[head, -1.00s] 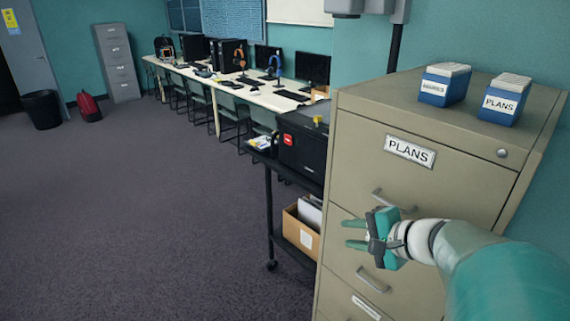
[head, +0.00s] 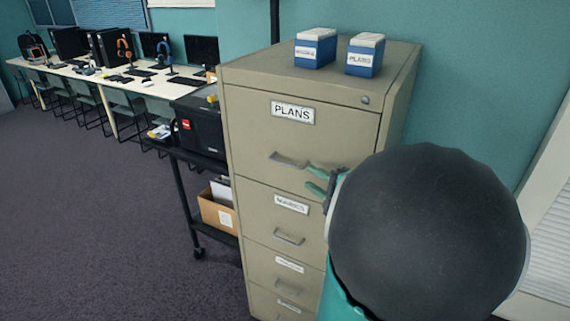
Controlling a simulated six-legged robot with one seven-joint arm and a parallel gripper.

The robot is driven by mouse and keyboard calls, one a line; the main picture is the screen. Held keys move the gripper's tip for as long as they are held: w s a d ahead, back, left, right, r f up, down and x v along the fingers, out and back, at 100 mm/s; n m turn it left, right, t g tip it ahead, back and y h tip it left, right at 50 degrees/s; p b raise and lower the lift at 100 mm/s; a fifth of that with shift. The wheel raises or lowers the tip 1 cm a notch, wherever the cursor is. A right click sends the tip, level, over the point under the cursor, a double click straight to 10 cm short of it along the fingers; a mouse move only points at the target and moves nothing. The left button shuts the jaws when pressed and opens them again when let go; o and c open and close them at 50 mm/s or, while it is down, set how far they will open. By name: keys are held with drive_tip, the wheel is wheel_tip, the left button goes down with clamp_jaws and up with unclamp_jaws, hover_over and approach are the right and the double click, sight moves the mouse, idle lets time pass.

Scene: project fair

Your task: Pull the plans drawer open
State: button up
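The plans drawer (head: 255,125) is the top drawer of a beige filing cabinet right of centre in the head view. It carries a "PLANS" label (head: 293,112) and looks flush with the cabinet front. Its metal handle (head: 288,160) shows bare below the label. My gripper (head: 318,183) is just right of and slightly below that handle, seemingly apart from it. Its green fingers point left. My dark round arm joint hides most of the gripper, and I cannot tell whether the fingers are spread.
Lower drawers have handles (head: 289,237). Two blue-and-white card boxes (head: 316,48) (head: 365,55) stand on top of the cabinet. A black cart (head: 176,200) with a printer-like box (head: 203,127) stands close on the left. Open carpet (head: 90,220) lies further left. A pale panel (head: 550,240) is at far right.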

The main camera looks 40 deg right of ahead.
sight(286, 164)
drive_tip(key=w, duration=0.7)
drive_tip(key=w+f, duration=0.1)
drive_tip(key=w, duration=0.3)
drive_tip(key=shift+d, duration=0.25)
clamp_jaws()
